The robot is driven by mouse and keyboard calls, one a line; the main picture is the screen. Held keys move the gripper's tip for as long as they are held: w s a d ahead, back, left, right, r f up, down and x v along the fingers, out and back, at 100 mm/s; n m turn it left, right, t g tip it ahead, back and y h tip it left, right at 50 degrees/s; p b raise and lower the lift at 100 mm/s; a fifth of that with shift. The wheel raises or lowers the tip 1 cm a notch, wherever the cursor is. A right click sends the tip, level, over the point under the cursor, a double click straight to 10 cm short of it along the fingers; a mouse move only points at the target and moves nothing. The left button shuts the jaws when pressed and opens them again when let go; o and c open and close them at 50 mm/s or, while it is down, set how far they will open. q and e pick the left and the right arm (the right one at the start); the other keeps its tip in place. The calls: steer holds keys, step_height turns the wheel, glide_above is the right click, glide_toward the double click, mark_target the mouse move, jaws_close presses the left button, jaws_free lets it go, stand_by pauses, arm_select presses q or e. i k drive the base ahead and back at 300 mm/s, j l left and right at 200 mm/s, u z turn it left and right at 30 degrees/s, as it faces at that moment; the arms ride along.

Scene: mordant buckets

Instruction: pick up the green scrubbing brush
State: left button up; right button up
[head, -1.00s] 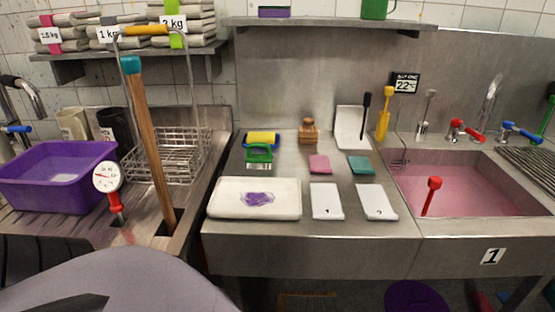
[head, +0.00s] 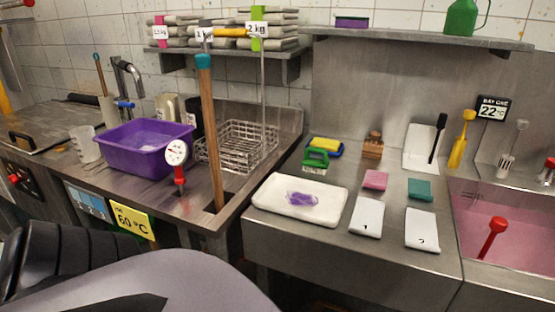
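The green scrubbing brush (head: 316,157) stands on the steel counter with its green handle up and pale bristles below. It is just behind the folded white cloth (head: 265,200) with a purple stain. A yellow and blue sponge (head: 325,146) is close behind the brush and partly hidden by it. Neither of my grippers can be made out in the head view. Large dark and grey shapes fill the lower left.
A long wooden-handled tool (head: 209,130) with a teal top stands left of the cloth. White cards (head: 367,222), a wooden block (head: 373,145) and a pink sink (head: 480,215) lie right.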

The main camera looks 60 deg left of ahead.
mark_target(309, 164)
steer(key=u, duration=1.3)
